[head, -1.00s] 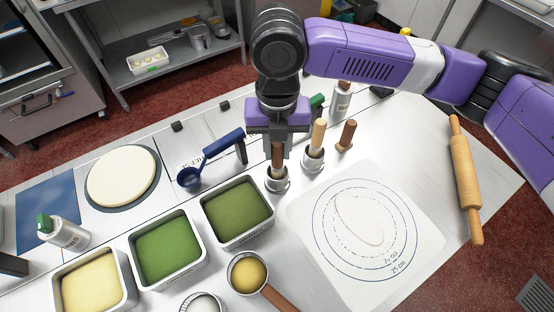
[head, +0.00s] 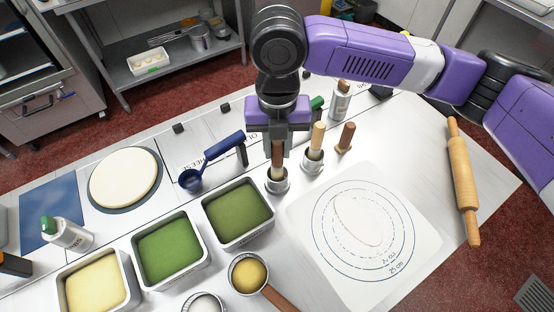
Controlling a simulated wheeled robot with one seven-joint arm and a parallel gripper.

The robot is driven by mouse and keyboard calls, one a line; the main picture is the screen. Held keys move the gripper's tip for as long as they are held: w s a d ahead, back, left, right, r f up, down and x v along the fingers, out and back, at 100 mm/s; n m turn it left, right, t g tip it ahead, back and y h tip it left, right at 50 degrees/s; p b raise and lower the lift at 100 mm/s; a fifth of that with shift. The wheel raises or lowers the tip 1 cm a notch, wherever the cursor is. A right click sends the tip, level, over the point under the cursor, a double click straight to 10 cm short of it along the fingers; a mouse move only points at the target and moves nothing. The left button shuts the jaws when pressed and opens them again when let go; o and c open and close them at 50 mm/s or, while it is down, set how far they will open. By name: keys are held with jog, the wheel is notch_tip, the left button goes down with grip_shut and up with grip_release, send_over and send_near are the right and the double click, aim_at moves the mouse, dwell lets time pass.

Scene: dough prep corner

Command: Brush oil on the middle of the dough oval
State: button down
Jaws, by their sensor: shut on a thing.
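The pale dough oval (head: 357,220) lies flat inside the printed rings of a white mat (head: 305,228) at the right of the counter. My gripper (head: 278,146) is shut on a brown wooden handle (head: 278,158) that stands upright in a small metal cup (head: 278,182). The lower end of this tool is hidden in the cup, so I cannot tell whether it is a brush. A small round pan with yellow contents (head: 248,275), perhaps oil, stands at the bottom middle, its brown handle pointing to the lower right.
A second cup (head: 313,160) with a light wooden handle and a brown-handled tool (head: 346,137) stand close to the right of my gripper. A rolling pin (head: 463,180) lies right of the mat.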

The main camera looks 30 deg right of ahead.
jog(key=shift+r+p, duration=0.85)
jog(key=shift+r, duration=0.6)
jog(key=shift+r+p, duration=1.55)
jog(key=shift+r, duration=0.3)
